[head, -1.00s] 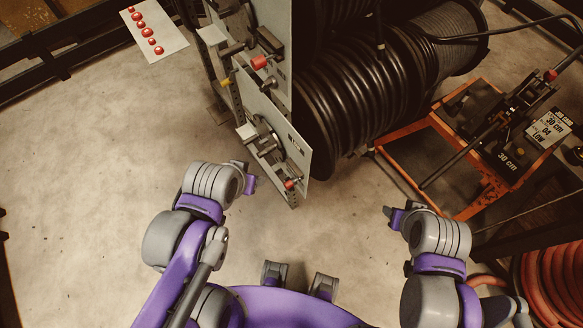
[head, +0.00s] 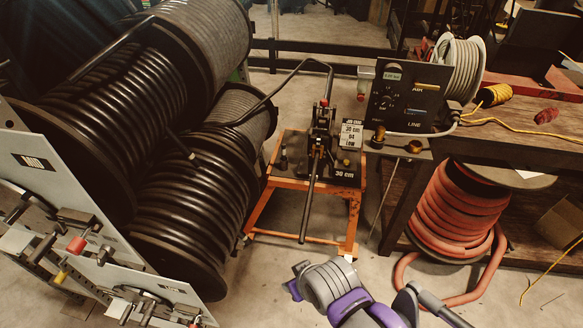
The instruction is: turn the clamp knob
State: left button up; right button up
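The hose crimper (head: 319,142) stands on an orange-framed cart (head: 350,226) in the middle of the head view. Its long dark lever (head: 308,205) points down towards me. A black hose arches to its top, by a small red part (head: 324,102). A small dark round part (head: 283,162) sits at the left of the cart top. I cannot tell which part is the clamp knob. My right gripper (head: 291,289) is at the bottom centre, in front of the cart and apart from it. Its fingers are too small and angled to judge. My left gripper is out of view.
Large black hose reels (head: 185,205) and a grey panel with cranks (head: 165,288) fill the left. A control box (head: 407,95) stands right of the crimper. A red hose coil (head: 455,215) lies under the bench. Floor before the cart is clear.

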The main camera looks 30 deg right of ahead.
aim_at(319, 131)
jog(key=z, duration=1.3)
jog(key=i+u, duration=0.5)
jog(key=u, duration=0.15)
jog(key=i+u, duration=0.35)
jog(key=k+l, duration=0.05)
jog(key=k, duration=0.05)
